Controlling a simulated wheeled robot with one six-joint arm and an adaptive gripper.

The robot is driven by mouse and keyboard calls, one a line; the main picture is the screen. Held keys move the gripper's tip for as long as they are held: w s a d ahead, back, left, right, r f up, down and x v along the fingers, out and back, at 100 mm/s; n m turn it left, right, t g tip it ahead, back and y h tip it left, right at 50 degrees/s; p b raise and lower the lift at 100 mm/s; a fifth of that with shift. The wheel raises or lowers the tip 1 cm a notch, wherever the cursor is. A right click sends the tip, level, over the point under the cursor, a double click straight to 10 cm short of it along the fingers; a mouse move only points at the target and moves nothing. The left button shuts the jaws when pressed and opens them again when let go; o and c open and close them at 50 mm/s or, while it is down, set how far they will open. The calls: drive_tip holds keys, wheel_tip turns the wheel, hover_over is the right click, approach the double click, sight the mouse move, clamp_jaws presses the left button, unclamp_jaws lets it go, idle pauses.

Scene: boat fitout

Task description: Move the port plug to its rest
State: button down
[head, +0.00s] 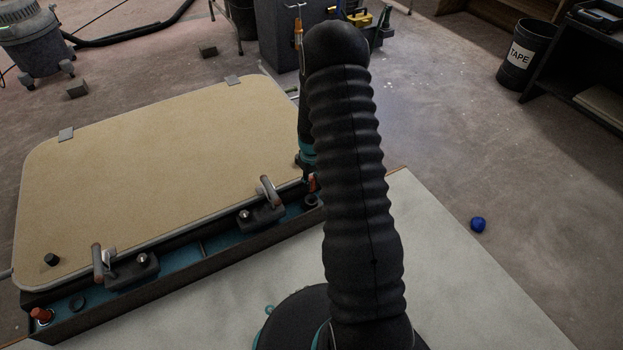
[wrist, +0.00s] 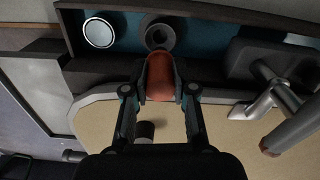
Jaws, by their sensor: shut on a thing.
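My gripper (wrist: 160,88) is shut on an orange-red plug (wrist: 160,72), with a finger on each side, in the wrist view. The plug is just beside a dark round ring (wrist: 160,37) on the blue tray strip and does not appear to be in it; its height is hard to judge. A bright silver round opening or disc (wrist: 99,32) lies to the left of the ring. In the head view, a bit of the plug (head: 312,183) and the ring (head: 310,201) show at the strip's right end; my arm hides most of the gripper.
A tan hatch panel (head: 160,170) lies along the blue strip (head: 200,250), with two latches (head: 262,212) (head: 130,268) at its near edge. A second orange plug (head: 40,315) stands at the left end beside another ring (head: 77,303). A latch handle (wrist: 262,100) is close right of my gripper.

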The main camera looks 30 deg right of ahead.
sight(312, 193)
drive_tip(key=shift+f+b, duration=0.3)
drive_tip(key=shift+f, duration=0.45)
drive_tip(key=shift+f, duration=0.2)
drive_tip(key=shift+f+b, duration=1.75)
drive_tip(key=shift+f, duration=0.6)
drive_tip(key=c, duration=0.9)
unclamp_jaws()
drive_tip(key=shift+r, duration=0.1)
drive_tip(key=shift+o, duration=0.2)
wheel_tip(312, 193, up, 12)
